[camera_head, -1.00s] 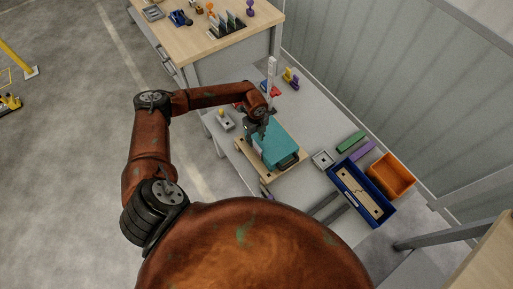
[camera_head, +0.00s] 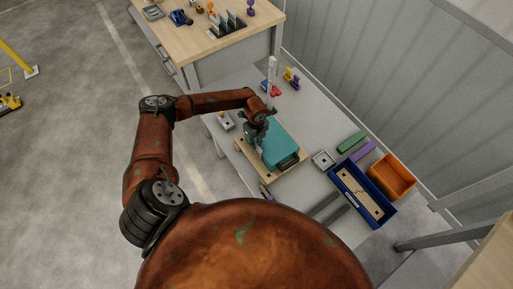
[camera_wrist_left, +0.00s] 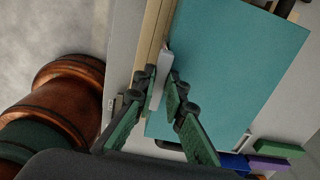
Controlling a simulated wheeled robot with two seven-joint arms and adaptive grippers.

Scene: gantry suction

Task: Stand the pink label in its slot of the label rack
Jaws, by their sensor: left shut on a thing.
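My left gripper (camera_head: 251,141) is at the left edge of a teal block (camera_head: 279,149) on a wooden board (camera_head: 287,173). In the wrist view its fingers (camera_wrist_left: 165,98) are shut on a thin pale strip (camera_wrist_left: 161,72), close beside the teal block (camera_wrist_left: 235,60). The strip looks whitish; I cannot tell if it is the pink label. A dark rack with several upright cards (camera_head: 229,25) stands on the wooden table at the back and looks like the label rack. I see no clearly pink card. My right gripper is out of view.
On the grey bench are a blue tray (camera_head: 344,212), an orange bin (camera_head: 408,186), a green bar (camera_head: 351,141), a purple bar (camera_head: 364,152) and a small grey square part (camera_head: 322,160). A wooden table (camera_head: 256,38) stands behind. A corrugated wall closes the right side.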

